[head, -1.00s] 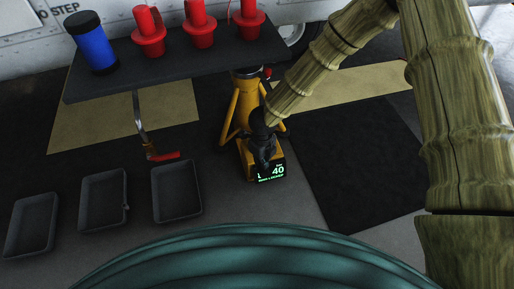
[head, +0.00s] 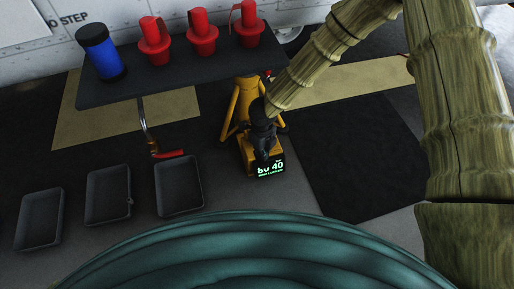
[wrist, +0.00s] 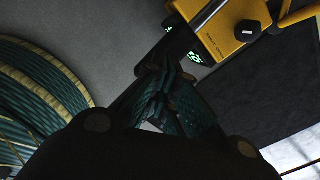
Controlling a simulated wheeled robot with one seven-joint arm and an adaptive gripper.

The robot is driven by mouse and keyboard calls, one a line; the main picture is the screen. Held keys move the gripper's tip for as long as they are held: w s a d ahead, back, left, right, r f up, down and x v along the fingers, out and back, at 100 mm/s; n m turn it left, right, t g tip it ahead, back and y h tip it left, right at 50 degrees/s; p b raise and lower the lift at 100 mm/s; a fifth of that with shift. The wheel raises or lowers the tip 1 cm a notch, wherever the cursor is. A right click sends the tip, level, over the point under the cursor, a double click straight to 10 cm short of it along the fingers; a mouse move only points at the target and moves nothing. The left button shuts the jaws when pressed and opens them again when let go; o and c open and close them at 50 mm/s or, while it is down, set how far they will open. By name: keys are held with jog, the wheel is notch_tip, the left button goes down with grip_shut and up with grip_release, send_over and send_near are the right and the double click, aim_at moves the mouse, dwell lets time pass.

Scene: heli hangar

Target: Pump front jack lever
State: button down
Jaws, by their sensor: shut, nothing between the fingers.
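The yellow jack (head: 243,99) stands on the floor below the shelf, with splayed legs and a box at its base. A black display with green digits (head: 270,169) is on the box's near side. In the wrist view the yellow box (wrist: 232,38) carries a black knob (wrist: 247,30). My gripper (head: 264,154) is over the box, right behind the display; its dark fingers (wrist: 163,82) are shut and empty. I cannot tell whether they touch the box. A chrome bar with a red grip (head: 169,154) is left of the jack; I cannot tell what it joins.
A dark shelf (head: 180,78) overhangs the jack's left side. It bears red plugs (head: 201,39) and a blue cylinder (head: 100,52). Several grey trays (head: 108,195) lie at lower left. A black mat (head: 360,155) lies clear on the right.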

jog(key=shift+r+p, duration=2.55)
jog(key=shift+f, duration=0.1)
jog(key=s+d+f+n+t+h, duration=0.1)
jog(key=s+d+f+n, duration=0.3)
jog(key=s+d+n, duration=0.35)
jog(key=s+d+f+n+h, duration=0.1)
jog(key=s+d+f+n, duration=0.3)
jog(key=s+d+n, duration=0.3)
jog(key=s+d+r+n+g+y, duration=0.1)
jog(key=s+d+n, duration=0.3)
jog(key=s+n, duration=0.25)
jog(key=s+d+r+n+y, duration=0.1)
jog(key=s+d+n, duration=0.35)
jog(key=s, duration=0.35)
notch_tip(320, 180, up, 29)
jog(key=p, duration=2.8)
jog(key=shift+s+a+p, duration=0.15)
jog(key=shift+s+p, duration=0.2)
jog(key=shift+p, duration=0.05)
